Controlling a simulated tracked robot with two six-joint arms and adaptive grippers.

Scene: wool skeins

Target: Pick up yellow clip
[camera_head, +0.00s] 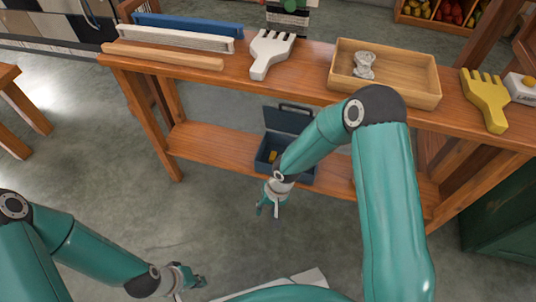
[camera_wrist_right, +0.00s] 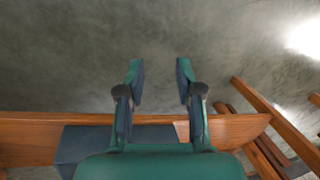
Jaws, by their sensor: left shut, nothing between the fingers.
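A small yellow piece (camera_head: 273,156), perhaps the yellow clip, lies in the open dark blue box (camera_head: 300,174) on the lower shelf; its shape is too small to tell. The box also shows behind my gripper in the right wrist view (camera_wrist_right: 80,146). My right gripper (camera_head: 267,208) is open and empty in front of the lower shelf, close to the box; its two spread fingers show in the right wrist view (camera_wrist_right: 160,78). My left gripper (camera_head: 192,284) is shut and empty, low at the bottom left, far from the box.
The upper shelf (camera_head: 310,85) holds a wooden tray (camera_head: 435,88) with a grey-white item (camera_head: 364,65), a white comb-like tool (camera_head: 268,54), a yellow comb-like tool (camera_head: 486,98) and long bars (camera_head: 180,38). My right arm partly hides the lower shelf (camera_head: 215,142). Floor in front is clear.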

